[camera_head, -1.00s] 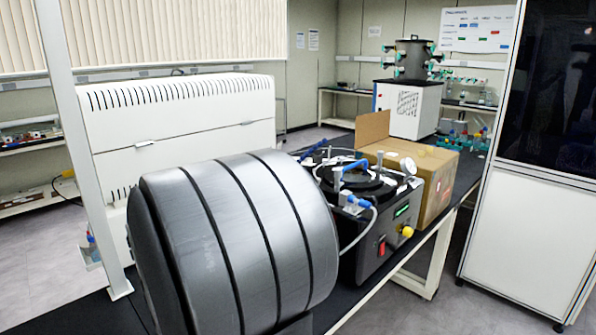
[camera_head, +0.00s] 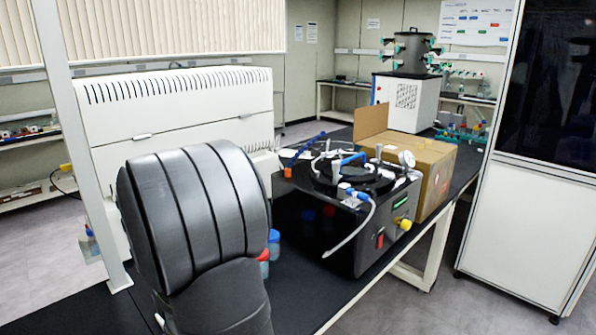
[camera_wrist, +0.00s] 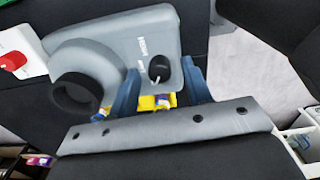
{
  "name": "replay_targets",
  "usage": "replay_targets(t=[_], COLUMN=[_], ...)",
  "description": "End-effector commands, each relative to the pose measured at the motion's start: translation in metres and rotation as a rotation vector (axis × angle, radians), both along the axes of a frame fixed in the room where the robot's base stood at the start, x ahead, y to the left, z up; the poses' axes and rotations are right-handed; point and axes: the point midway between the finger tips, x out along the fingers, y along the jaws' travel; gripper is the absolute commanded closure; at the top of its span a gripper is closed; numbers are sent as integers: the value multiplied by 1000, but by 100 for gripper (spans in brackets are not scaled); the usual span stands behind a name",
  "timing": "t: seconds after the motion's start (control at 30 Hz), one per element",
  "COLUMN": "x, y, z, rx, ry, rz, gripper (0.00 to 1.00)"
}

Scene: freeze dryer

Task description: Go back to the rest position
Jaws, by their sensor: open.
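My gripper (camera_wrist: 161,68) shows in the wrist view with its two blue fingers apart and nothing clasped between the tips. Beyond the fingers is a pale grey device (camera_wrist: 115,40) with a dark round opening and a small black dial. Small yellow and blue parts (camera_wrist: 160,101) show between the finger bases; I cannot tell what they belong to. In the head view my dark grey arm link fills the lower left, and my gripper is hidden there.
A black machine (camera_head: 335,225) with tubes, a blue handle and a gauge stands on the dark bench. A cardboard box (camera_head: 430,175) is behind it. Bottles with blue (camera_head: 274,242) and red (camera_head: 263,257) caps stand close to my arm. A white post (camera_head: 85,150) is at left.

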Motion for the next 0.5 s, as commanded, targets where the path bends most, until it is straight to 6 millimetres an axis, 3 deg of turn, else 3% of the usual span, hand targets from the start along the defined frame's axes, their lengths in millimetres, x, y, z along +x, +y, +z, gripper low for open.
replay_targets(t=[0.27,0.5], x=[1,1], y=[0,1], z=[21,66], rx=[2,3], ry=[-3,-4], rz=[0,0], gripper=[55,55])
